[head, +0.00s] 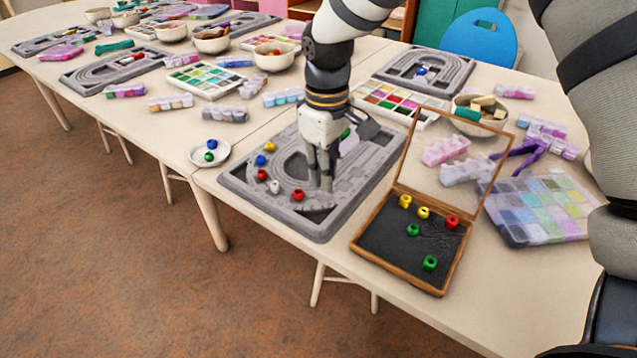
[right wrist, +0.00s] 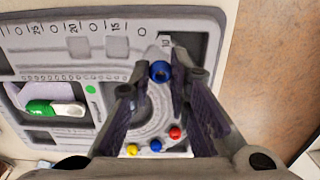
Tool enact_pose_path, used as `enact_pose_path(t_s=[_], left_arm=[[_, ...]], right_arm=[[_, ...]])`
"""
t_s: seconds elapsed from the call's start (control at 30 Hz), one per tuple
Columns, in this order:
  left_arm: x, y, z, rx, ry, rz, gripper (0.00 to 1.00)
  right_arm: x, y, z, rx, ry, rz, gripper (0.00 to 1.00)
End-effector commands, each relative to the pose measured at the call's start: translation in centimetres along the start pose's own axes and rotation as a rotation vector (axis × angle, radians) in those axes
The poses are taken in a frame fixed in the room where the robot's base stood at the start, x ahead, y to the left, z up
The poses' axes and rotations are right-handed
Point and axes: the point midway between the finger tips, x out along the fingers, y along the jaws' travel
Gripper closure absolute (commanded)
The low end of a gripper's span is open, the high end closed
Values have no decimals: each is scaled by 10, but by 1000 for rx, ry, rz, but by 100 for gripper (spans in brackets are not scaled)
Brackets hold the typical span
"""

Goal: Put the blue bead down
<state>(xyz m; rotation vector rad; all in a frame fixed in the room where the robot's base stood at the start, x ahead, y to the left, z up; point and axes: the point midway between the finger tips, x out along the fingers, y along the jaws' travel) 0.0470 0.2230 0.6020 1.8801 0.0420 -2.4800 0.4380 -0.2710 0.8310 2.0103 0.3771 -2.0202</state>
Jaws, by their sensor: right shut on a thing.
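My right gripper (head: 320,186) is over the grey bead board (head: 240,192), fingers pointing down. In the right wrist view the blue bead (right wrist: 160,70) sits between its fingertips (right wrist: 166,72), and the gripper is shut on it. The bead is close to the board's printed number scale; I cannot tell whether it touches the board. In the head view the fingers hide it. On the board's left part are a yellow bead (head: 270,147), another blue bead (head: 260,160), red beads (head: 298,194) and a white bead (head: 275,187). My left gripper is not in view.
A wooden lidded box (head: 365,243) with yellow, red and green beads stands open right of the board. A white saucer (head: 223,159) with a blue and a green bead is at left. Paint trays and bowls fill the table behind. The table's front edge is close.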

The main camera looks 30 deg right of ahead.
Motion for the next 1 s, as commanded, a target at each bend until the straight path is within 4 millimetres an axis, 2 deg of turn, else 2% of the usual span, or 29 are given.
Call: enact_pose_path(t_s=[0.13,0.3,0.5,0.7,0.73,0.8,1.0], left_arm=[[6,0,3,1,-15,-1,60],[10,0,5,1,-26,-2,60],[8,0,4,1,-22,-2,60],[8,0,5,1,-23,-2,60],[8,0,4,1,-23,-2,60],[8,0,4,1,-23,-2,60],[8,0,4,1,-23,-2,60]], right_arm=[[14,8,-7,0,1,-1,94],[41,7,-7,0,2,0,94],[39,7,-8,0,8,2,94],[44,7,-8,0,8,2,94],[44,7,-8,0,8,2,79],[44,7,-8,0,8,2,63],[44,7,-8,0,8,2,63]])
